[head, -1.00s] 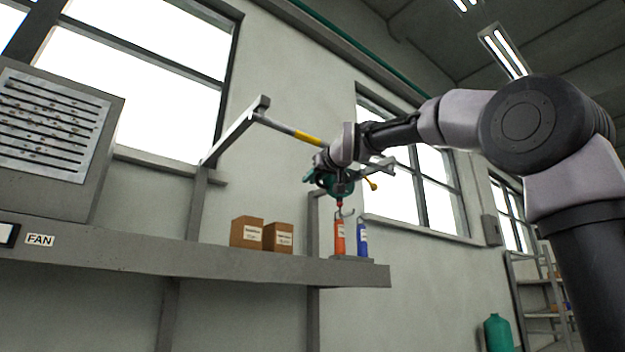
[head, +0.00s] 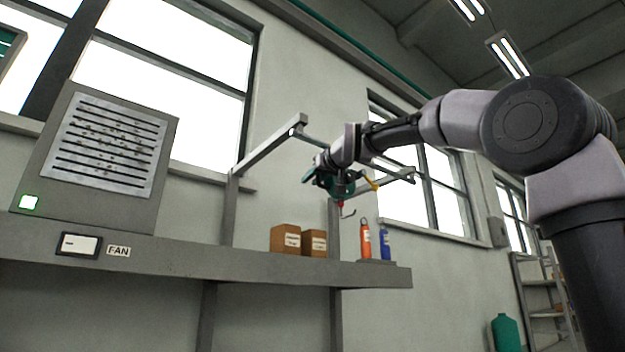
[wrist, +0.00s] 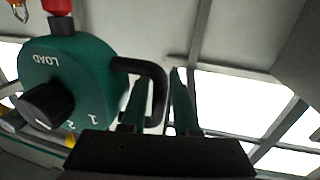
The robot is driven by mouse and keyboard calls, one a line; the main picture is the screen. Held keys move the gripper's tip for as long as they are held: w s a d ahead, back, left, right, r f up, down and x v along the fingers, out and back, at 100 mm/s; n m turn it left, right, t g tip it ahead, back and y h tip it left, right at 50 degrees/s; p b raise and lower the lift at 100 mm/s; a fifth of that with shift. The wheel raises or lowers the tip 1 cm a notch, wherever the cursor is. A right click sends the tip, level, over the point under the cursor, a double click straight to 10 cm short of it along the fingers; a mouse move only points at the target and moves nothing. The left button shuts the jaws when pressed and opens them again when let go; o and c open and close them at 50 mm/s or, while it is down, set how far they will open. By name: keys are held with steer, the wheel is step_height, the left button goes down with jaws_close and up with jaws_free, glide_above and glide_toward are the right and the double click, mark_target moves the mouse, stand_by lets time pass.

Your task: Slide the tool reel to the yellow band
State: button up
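The tool reel (head: 340,186) is a teal round body hanging under an overhead rail (head: 313,140), with a red stop and hook below. In the wrist view the reel (wrist: 85,85) shows the word LOAD, a black knob and a black handle (wrist: 150,72). In the head view my gripper (head: 338,165) covers part of the reel and rail.
A shelf (head: 200,262) below carries two cardboard boxes (head: 299,240), an orange bottle (head: 366,240) and a blue bottle (head: 385,243). A fan unit (head: 100,150) with a green light stands at left. A yellow-ended part (head: 370,183) shows beside the reel.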

steer(key=v, duration=1)
steer(key=shift+s+d, duration=0.2)
steer(key=shift+s, duration=0.15)
steer(key=s+d+f+m+g+h, duration=0.2)
steer(key=s+d+f, duration=0.3)
steer(key=f, duration=1)
steer(key=s+d+f+m+g+h, duration=0.1)
steer(key=s+d+f+m+g, duration=0.3)
steer(key=f, duration=1.2)
steer(key=s+d+f+m+g+h, duration=0.2)
steer(key=s+d+f, duration=0.5)
steer(key=f, duration=0.9)
steer(key=shift+s+d+m+g+h, duration=0.3)
steer(key=shift+d+m+g, duration=0.3)
steer(key=shift+d+g, duration=0.15)
steer(key=shift+r, duration=0.1)
